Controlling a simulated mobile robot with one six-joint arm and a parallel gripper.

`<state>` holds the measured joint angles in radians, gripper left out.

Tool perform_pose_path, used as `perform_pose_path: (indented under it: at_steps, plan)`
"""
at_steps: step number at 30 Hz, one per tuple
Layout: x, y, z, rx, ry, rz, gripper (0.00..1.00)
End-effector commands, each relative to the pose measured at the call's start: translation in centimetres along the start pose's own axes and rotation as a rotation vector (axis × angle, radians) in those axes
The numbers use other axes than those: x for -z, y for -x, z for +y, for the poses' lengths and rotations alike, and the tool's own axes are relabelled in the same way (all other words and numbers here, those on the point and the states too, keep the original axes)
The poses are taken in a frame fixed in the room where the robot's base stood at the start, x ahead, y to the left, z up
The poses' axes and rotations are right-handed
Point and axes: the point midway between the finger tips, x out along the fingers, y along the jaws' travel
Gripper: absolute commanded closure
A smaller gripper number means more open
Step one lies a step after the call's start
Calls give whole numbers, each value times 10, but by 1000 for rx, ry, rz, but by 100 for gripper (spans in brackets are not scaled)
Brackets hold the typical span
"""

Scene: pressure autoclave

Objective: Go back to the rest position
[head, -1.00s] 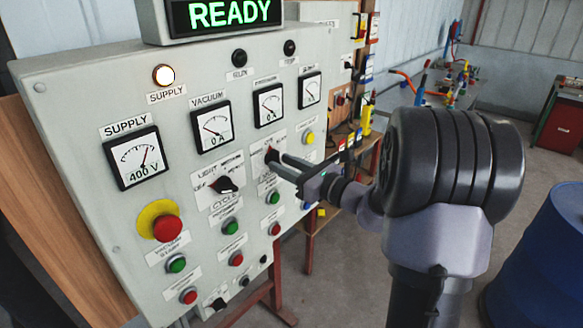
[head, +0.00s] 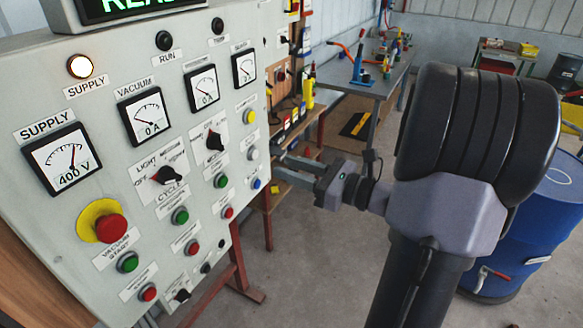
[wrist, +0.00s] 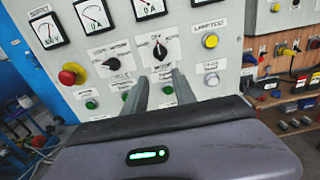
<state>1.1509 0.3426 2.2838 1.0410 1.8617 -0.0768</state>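My gripper (head: 278,165) is held in front of the right part of the grey control panel (head: 105,75), apart from it. In the wrist view its two fingers (wrist: 159,80) stand parallel with a gap between them and nothing in it. A black rotary switch with a red mark (head: 214,140) is on the panel, up and left of the fingers in the head view. In the wrist view this switch (wrist: 160,50) shows just beyond the gap, its pointer roughly upright. A second rotary switch (head: 166,175) sits to its left, tilted.
The panel carries a red emergency button (head: 110,229), several dials and several push buttons. The supply lamp (head: 80,67) is lit. A blue drum (head: 530,250) stands at the right. A workbench (head: 385,75) with tools is behind. Grey floor lies open between.

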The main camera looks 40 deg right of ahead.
Motion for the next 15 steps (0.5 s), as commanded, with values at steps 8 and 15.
perform_pose_path:
  at_steps: [8, 15]
  plan:
    - [2, -8, 13, -41, 27, 23, 67]
    - [58, -36, 218, -694, 588, 362, 67]
